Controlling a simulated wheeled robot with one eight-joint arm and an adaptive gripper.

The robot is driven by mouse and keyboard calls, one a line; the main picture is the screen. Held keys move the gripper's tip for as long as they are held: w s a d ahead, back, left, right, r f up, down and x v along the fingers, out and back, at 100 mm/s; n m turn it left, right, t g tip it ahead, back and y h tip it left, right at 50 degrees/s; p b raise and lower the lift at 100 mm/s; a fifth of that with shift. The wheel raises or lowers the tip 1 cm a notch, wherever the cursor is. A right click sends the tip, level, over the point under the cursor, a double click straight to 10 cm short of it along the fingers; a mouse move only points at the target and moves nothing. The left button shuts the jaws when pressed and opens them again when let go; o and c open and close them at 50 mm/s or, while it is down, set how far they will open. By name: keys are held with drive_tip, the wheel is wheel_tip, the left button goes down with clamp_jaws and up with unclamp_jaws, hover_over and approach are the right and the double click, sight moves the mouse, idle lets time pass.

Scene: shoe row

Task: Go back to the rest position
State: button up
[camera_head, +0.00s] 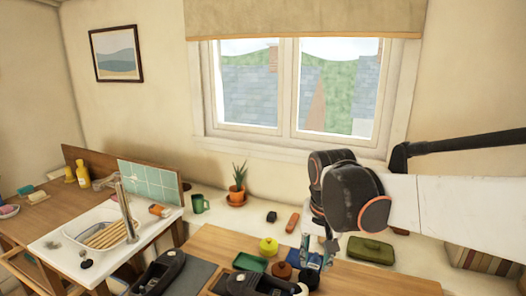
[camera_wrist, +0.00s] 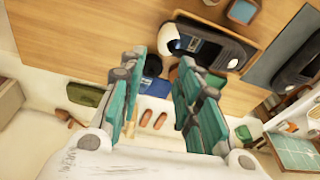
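My gripper (camera_head: 318,246) hangs over the right part of the wooden table in the head view. In the wrist view its teal fingers (camera_wrist: 163,62) stand apart with a clear gap and nothing held between them. A black shoe with a white toe and blue patch (camera_wrist: 218,48) lies on the table beyond the fingers; a dark shoe (camera_head: 258,285) is cut off at the bottom of the head view. Another black shoe (camera_head: 165,272) lies on a dark mat to the left.
A green tray (camera_head: 250,262), yellow pot (camera_head: 268,246) and brown pot (camera_head: 282,270) stand left of my gripper. A green lidded box (camera_head: 370,250) lies to the right. A potted plant (camera_head: 237,184) and green mug (camera_head: 200,204) stand behind, below the window. The air above the table is open.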

drive_tip(key=s+d+n+t, duration=0.1)
drive_tip(key=s+d+t, duration=0.1)
drive_tip(key=s, duration=0.5)
drive_tip(key=s+d+n+t, duration=0.2)
drive_tip(key=s+d, duration=0.3)
drive_tip(key=s, duration=0.3)
drive_tip(key=shift+s+d+f+t, duration=0.2)
drive_tip(key=shift+s+t, duration=0.1)
drive_tip(key=shift+t, duration=0.3)
